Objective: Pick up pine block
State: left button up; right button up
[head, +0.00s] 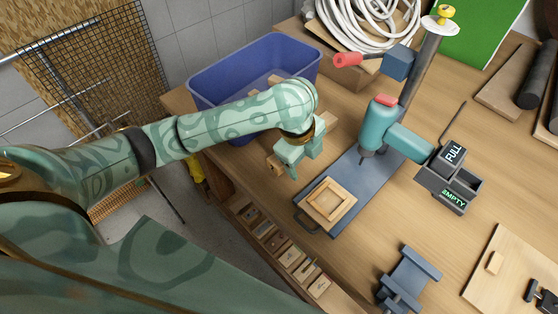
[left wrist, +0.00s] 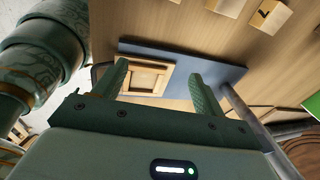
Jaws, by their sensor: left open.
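Which piece is the pine block is not certain. My left gripper is open and empty, above the bench left of the drill press. In the left wrist view its two fingers (left wrist: 160,88) stand wide apart, with a square wooden frame (left wrist: 146,78) beyond them. My right gripper is not in view.
A teal drill press (head: 380,122) stands on a blue-grey base plate (head: 352,182), which bears the wooden frame. A blue crate (head: 225,75) stands behind my left arm. A black FULL/EMPTY box (head: 448,180), a vise (head: 408,278) and a coiled white hose (head: 370,22) are around.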

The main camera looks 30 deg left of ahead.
pick_arm(q)
notch_tip(320, 180, up, 5)
jog(key=m+g+y, duration=0.1)
jog(key=g+y, duration=0.1)
send_over(279, 163)
jog(key=d, duration=0.1)
jog(key=f+b, duration=0.1)
jog(key=f, duration=0.2)
jog(key=f+b, duration=0.2)
jog(key=f, duration=0.2)
jog(key=f+b, duration=0.1)
jog(key=f, duration=0.2)
jog(key=shift+w+a+f+b, duration=0.2)
jog(key=shift+w+a+b, duration=0.1)
jog(key=shift+w, duration=0.1)
notch_tip(279, 163, down, 5)
jog(key=b, duration=0.2)
jog(key=shift+a+f+b, duration=0.1)
jog(key=shift+a+b, duration=0.05)
jog(key=shift+b, duration=0.2)
jog(key=c, duration=1.1)
